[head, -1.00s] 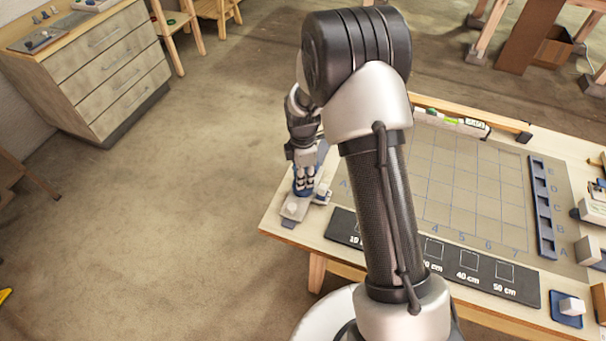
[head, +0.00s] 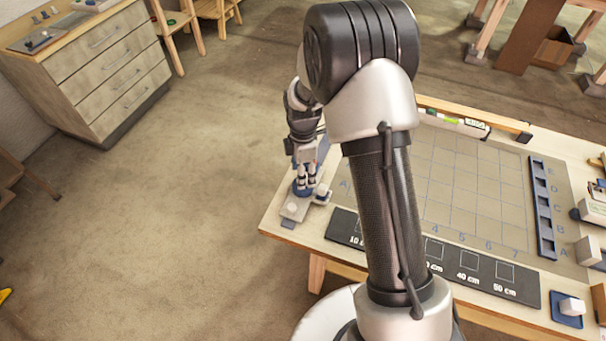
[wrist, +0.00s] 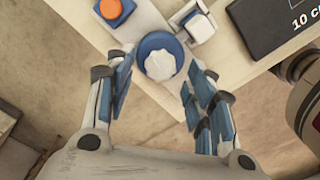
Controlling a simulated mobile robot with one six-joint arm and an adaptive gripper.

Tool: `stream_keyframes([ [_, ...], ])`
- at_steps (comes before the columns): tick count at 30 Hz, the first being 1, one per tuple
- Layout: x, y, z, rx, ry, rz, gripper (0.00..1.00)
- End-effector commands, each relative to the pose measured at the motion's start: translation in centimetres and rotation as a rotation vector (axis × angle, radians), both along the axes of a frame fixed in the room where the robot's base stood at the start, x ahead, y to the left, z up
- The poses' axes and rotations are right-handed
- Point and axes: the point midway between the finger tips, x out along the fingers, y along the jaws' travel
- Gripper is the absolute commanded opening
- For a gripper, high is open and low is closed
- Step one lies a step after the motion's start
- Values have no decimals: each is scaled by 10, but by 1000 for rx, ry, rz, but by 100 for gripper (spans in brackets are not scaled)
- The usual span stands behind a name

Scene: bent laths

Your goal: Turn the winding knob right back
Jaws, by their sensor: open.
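The winding knob (wrist: 160,64) shows in the wrist view as a white, lobed cap on a round blue base. It belongs to a small grey device at the left corner of the workbench, seen in the head view (head: 297,207). My gripper (wrist: 161,70) is open, with one finger to the left of the knob and one to the right. Clear gaps show between fingers and knob. In the head view my gripper (head: 305,181) is over the device and hides most of the knob. I cannot tell how far the fingertips reach down beside it.
An orange button on a blue base (wrist: 114,9) and a small white block (wrist: 200,27) lie close to the knob. A black strip with length marks (head: 435,258) runs along the bench front. The floor left of the bench is clear.

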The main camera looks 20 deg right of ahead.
Motion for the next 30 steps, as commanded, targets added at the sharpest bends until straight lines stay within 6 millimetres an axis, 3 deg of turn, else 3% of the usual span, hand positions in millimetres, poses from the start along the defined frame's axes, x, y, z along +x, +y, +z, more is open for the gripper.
stream_keyframes([
  [9, 1, 0, 69, 0, -5, 0, 49],
  [15, 0, 0, 95, 0, -2, 0, 49],
  [30, 0, 0, 101, 0, 0, 0, 49],
])
